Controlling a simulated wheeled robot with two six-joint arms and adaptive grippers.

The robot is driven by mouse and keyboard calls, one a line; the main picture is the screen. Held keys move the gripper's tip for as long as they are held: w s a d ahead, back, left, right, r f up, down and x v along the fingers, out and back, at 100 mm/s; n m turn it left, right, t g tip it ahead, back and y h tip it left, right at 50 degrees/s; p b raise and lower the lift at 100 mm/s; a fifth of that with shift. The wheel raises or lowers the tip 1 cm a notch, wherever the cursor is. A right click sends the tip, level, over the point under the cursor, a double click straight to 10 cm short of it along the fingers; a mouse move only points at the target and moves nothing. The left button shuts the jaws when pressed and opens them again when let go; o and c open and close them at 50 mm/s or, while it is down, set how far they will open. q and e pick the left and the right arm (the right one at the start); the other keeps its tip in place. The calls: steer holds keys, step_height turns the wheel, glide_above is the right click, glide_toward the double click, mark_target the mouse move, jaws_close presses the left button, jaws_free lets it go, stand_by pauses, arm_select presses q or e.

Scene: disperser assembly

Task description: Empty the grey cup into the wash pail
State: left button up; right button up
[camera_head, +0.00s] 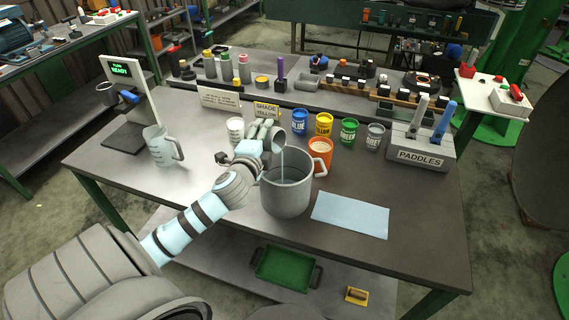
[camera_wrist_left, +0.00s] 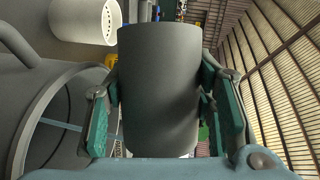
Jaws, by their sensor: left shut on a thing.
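The grey cup (camera_head: 271,147) is held tilted in my left gripper (camera_head: 257,138), high over the near side of the table. My left gripper is shut around its side; the wrist view shows the grey cup (camera_wrist_left: 160,85) between the two green-padded fingers (camera_wrist_left: 163,105). A thin pale stream runs from the cup down into the large grey pail (camera_head: 287,198), which stands upright on the table directly below. The pail (camera_wrist_left: 22,125) also shows at the left of the wrist view, with the stream inside its mouth. What is left inside the cup is hidden. My right gripper is out of view.
An orange mug (camera_head: 320,154) stands close behind the pail. A blue cloth (camera_head: 350,215) lies to its right. A clear jug (camera_head: 160,146) and a white cup (camera_head: 235,130) stand to the left. Colour pots, such as the yellow one (camera_head: 324,124), and the paddles box (camera_head: 420,149) line the back.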

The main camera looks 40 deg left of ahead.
arm_select(q)
steer(key=shift+d+r+m, duration=0.15)
steer(key=shift+r+m, duration=0.15)
steer(key=shift+m, duration=0.2)
stand_by(0.6)
steer(key=shift+d+f+m+t+y, duration=0.2)
steer(key=shift+m+t+y, duration=0.1)
steer(key=shift+m+y, duration=0.15)
